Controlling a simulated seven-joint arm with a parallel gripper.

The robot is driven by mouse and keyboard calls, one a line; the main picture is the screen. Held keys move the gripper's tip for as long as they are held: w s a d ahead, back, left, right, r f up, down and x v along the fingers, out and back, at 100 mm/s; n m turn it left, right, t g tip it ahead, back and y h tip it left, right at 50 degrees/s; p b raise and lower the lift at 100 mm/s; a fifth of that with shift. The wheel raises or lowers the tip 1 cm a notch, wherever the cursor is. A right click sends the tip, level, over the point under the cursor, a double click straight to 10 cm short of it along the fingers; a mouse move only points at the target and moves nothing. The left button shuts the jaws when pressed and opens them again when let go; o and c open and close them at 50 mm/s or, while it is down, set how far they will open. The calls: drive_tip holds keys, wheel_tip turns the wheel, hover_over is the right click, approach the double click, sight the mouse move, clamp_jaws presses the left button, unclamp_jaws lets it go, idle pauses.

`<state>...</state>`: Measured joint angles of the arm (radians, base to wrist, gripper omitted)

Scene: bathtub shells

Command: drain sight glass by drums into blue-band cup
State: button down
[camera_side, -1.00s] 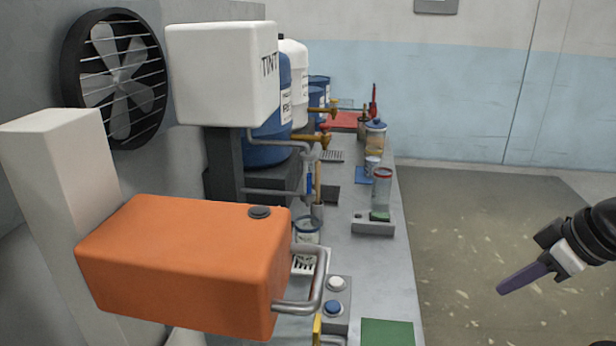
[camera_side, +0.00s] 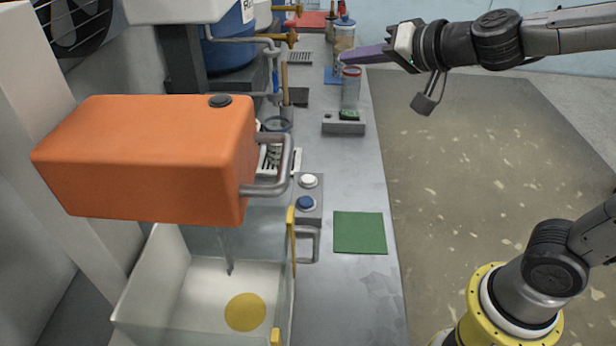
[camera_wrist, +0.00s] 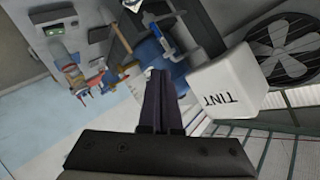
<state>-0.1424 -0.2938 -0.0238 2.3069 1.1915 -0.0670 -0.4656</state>
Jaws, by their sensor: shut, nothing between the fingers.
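My gripper (camera_side: 345,57) is shut and empty, its purple fingers pointing left above the far part of the bench in the side view. Its shut fingers also show in the wrist view (camera_wrist: 159,75). An upright tube with blue on it, seemingly the sight glass (camera_side: 275,80), stands beside the blue drum (camera_side: 229,53), left of and apart from my gripper. A clear cup with a bluish rim (camera_side: 277,124) stands below it. A red-rimmed clear cup (camera_side: 351,92) stands just below my fingers in the picture. Another small cup, by the blue square (camera_side: 332,77), is mostly hidden by my fingers.
An orange box with a metal handle (camera_side: 150,158) hangs over the near left, above a clear tank (camera_side: 190,285). A two-button box (camera_side: 308,197) and green mat (camera_side: 360,232) lie on the bench. The white TINT box (camera_wrist: 228,82) is right of my fingers in the wrist view.

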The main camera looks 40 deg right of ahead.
drive_tip(key=w+f+m+g+h, duration=0.2)
drive_tip(key=w+f+m, duration=0.25)
drive_tip(key=f, duration=0.25)
drive_tip(key=g, duration=0.2)
hover_over(304, 175)
drive_tip(key=s, duration=0.3)
wheel_tip(304, 175, down, 10)
drive_tip(key=shift+w+a+r+n, duration=0.2)
drive_tip(key=shift+w+a+n, duration=0.05)
drive_tip(key=shift+n, duration=0.2)
drive_tip(key=shift+f, duration=0.1)
drive_tip(key=shift+f, duration=4.3)
drive_tip(key=shift+f, duration=0.4)
drive_tip(key=shift+f, duration=0.5)
